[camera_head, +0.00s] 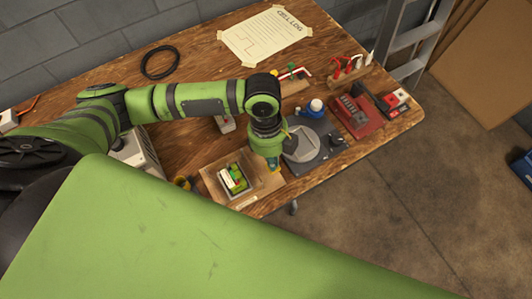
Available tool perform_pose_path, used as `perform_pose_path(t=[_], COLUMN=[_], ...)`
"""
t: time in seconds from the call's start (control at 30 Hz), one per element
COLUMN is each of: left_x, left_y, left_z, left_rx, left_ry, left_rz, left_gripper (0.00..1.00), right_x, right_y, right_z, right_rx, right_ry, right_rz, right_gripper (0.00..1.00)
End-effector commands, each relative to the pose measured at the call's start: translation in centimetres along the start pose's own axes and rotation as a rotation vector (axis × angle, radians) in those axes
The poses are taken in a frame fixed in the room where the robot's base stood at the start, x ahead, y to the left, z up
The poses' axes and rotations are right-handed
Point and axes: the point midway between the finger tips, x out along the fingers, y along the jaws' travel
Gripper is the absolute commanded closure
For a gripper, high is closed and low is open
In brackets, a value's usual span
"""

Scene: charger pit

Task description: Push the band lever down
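My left arm reaches in from the left over the wooden bench, and my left gripper (274,163) points down between a wooden tray and a dark grey plate. The gripper is small and partly hidden by its own wrist, so I cannot tell whether it is open or shut. No part can be clearly picked out as the band lever. A small device with green, yellow, white and red parts (234,179) sits in the wooden tray (212,187), left of the gripper. The dark grey plate (327,128) carries a light grey round piece (304,147), close right of the gripper. My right gripper is out of view.
A blue-and-white container (315,106) stands by the plate's back edge. A red block (361,117), a tool rack (347,72) and a red-black box (396,102) are at the right. A black ring (160,62) and a paper sheet (265,35) lie at the back.

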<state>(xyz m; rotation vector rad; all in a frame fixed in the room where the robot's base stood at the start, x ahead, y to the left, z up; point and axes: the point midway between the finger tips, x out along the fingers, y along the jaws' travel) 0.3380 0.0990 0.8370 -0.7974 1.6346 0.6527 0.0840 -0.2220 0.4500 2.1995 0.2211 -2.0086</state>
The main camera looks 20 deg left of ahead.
Motion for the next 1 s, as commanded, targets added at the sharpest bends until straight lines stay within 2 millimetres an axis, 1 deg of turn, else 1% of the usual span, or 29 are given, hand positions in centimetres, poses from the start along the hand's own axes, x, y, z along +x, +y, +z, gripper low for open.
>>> perform_pose_path(t=[0.27, 0.67, 1.0], left_x=[1.1, 1.2, 1.9], left_y=[0.0, 0.0, 0.0], left_z=[0.2, 0.3, 0.5], left_rx=[0.0, 0.0, -0.001], left_ry=[-0.001, -0.002, -0.001], left_rz=[-0.001, -0.001, 0.0], left_gripper=[1.0, 1.0, 1.0], right_x=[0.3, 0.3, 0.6], right_y=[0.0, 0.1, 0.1], right_z=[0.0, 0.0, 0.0], right_rx=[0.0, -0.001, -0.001], right_ry=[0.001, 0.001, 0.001], right_rz=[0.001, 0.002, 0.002], right_gripper=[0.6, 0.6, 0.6])
